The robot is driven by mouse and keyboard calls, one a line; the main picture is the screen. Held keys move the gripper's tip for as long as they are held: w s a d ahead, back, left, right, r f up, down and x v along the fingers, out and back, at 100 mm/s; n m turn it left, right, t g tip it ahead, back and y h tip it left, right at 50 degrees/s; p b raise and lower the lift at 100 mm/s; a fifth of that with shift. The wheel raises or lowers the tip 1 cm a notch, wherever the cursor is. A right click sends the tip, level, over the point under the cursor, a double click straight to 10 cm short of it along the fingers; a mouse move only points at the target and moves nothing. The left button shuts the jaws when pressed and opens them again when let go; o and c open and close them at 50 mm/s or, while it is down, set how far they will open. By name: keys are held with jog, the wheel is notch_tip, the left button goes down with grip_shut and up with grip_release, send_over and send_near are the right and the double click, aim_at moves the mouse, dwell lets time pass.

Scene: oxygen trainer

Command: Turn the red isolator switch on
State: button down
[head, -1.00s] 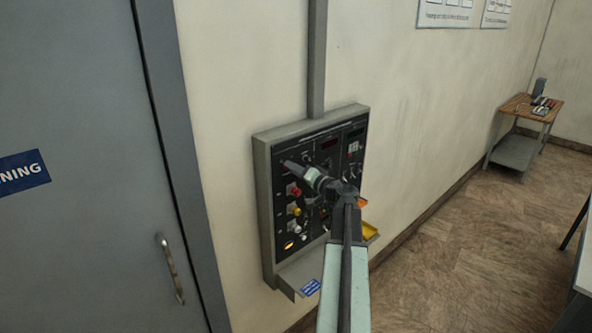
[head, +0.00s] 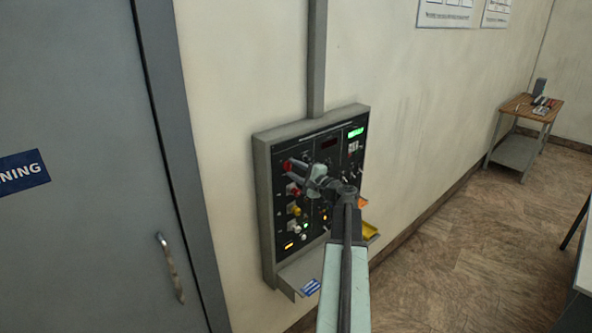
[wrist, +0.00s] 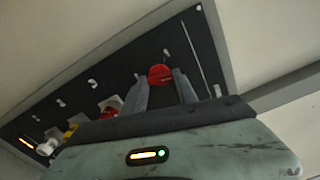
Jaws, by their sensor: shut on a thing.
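The red isolator switch (head: 288,165) is a round red knob at the upper left of the black control panel (head: 328,146). It also shows in the wrist view (wrist: 160,74), between the tips of my two fingers. My gripper (head: 293,168) reaches the panel from the right and is shut on this knob. In the wrist view my gripper (wrist: 160,84) has one finger on each side of the red knob. The knob's exact pointer angle is hidden by the fingers. A display at the panel's upper right (head: 356,132) glows green.
Below the switch are a red button (head: 293,189), a yellow button (head: 294,209) and a lit orange lamp (head: 289,246). A grey door (head: 85,200) stands left. A tray (head: 300,282) juts out under the panel. A small wooden table (head: 530,108) is far right.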

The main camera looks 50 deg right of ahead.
jog(key=m, duration=0.5)
jog(key=shift+a+f+m, duration=0.1)
jog(key=shift+m, duration=0.5)
jog(key=c, duration=1)
grip_release()
jog(key=shift+o, duration=0.2)
jog(key=s, duration=0.7)
jog(key=shift+s+a, duration=0.25)
jog(key=shift+s, duration=0.15)
